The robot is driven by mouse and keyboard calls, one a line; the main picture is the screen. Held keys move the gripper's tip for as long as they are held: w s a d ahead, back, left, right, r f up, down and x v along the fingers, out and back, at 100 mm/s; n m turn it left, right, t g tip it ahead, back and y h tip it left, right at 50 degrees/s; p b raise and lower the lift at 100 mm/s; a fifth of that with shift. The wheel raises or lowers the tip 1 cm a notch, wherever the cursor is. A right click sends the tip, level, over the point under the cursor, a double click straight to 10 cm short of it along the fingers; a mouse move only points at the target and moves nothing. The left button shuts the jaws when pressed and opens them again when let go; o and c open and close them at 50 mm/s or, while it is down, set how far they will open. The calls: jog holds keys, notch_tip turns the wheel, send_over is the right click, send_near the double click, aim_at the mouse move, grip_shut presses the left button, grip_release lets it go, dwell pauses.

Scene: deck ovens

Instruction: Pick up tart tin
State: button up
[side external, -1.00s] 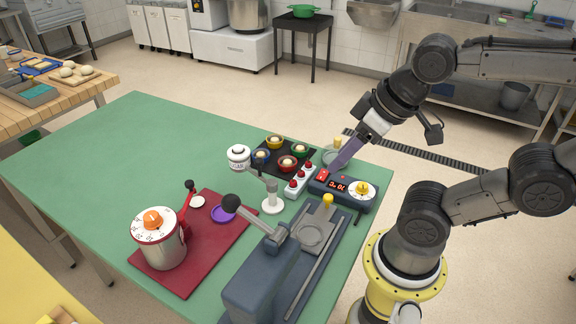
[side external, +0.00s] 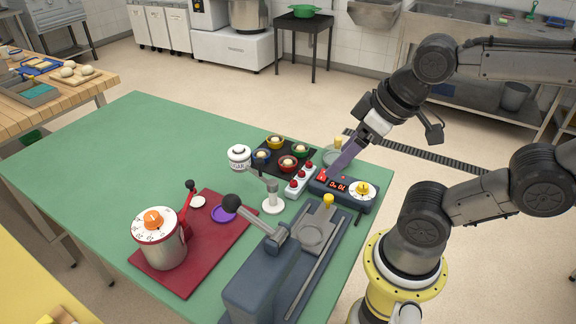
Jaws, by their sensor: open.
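Several small round tins, which look like the tart tins, sit on a black tray (side external: 272,147). There is a yellow tin (side external: 275,141), a blue tin (side external: 261,158), a red tin (side external: 288,164) and a green tin (side external: 300,150), each with a pale ball inside. Which one is meant I cannot tell. My gripper (side external: 326,176) points down and left, its fingers purple, with its tips at the red switch of a dark timer box (side external: 346,192). It is right of the tins, apart from them and empty. The gap between its fingers is hard to see.
A grey strip with red knobs (side external: 300,182) lies between tray and timer box. A pot (side external: 160,245) stands on a red board (side external: 210,240). The green table (side external: 100,160) is clear at left.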

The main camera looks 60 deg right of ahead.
jog(key=w+d+r+n, duration=0.2)
jog(key=w+r+n, duration=0.4)
jog(key=w+n, duration=0.3)
jog(key=n+g, duration=0.5)
jog(key=g, duration=0.1)
send_over(288, 158)
jog(key=a, duration=0.2)
notch_tip(288, 158, down, 16)
jog(key=f, duration=0.5)
jog(key=s+f, duration=0.1)
jog(key=f, duration=0.2)
jog(key=shift+a+f, duration=0.1)
jog(key=shift+a, duration=0.05)
jog(key=shift+s+f, duration=0.1)
jog(key=shift+f, duration=2.5)
jog(key=c, duration=1.1)
